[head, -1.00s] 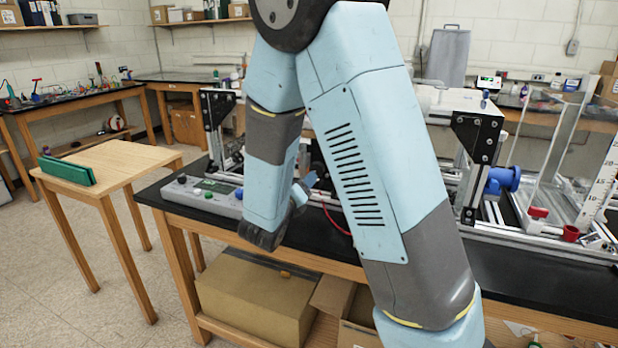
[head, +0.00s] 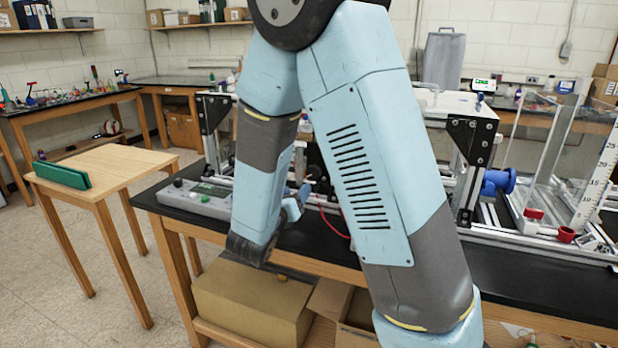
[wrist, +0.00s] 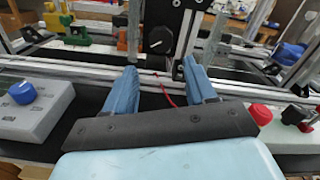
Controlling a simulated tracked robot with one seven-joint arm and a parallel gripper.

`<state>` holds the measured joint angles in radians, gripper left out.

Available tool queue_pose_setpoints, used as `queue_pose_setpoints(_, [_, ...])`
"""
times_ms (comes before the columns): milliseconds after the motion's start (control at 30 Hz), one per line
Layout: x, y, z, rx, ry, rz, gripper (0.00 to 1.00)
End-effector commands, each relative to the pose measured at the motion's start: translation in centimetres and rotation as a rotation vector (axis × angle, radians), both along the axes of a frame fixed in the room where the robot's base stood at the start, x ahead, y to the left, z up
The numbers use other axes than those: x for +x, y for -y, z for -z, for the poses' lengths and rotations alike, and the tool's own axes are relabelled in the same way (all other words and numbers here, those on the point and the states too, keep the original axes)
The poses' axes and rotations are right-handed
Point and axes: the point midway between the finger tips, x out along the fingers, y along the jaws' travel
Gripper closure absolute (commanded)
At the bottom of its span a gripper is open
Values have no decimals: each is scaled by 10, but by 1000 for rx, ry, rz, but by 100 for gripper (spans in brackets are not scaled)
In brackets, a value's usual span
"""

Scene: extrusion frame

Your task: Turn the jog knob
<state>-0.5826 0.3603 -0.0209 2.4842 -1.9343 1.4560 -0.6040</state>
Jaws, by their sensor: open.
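A black round knob with a white pointer line (wrist: 160,38) sits on a dark upright plate, top centre of the wrist view. My gripper (wrist: 160,72) is open, its two blue fingers apart and empty, pointing toward this knob but short of it. A blue knob (wrist: 23,92) stands on a grey control box (wrist: 50,113) left of my gripper. The frames do not show which one is the jog knob. In the head view the control box (head: 215,207) lies on the black bench top, and my arm hides much of the area around my gripper.
A red cable (head: 333,226) hangs by the bench edge. A red button (wrist: 261,113) is right of my gripper. Metal extrusion posts and rails surround the plate. A clear tank (head: 552,165) stands on the right. A small wooden table (head: 130,160) is at left, with open floor beside it.

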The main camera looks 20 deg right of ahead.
Motion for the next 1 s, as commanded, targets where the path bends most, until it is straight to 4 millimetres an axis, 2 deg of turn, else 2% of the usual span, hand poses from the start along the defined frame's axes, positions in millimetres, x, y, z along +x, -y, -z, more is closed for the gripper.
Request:
queue_pose_setpoints(100, [-1, 1, 0, 163, 117, 2, 44])
queue_pose_setpoints(300, [-3, 1, -1, 363, 263, 2, 44])
queue_pose_setpoints(533, [1, 4, -2, 425, 309, 2, 44])
queue_pose_setpoints(667, [13, 14, -1, 423, 307, 4, 44])
queue_pose_setpoints(1000, [61, 49, -2, 421, 306, 5, 44])
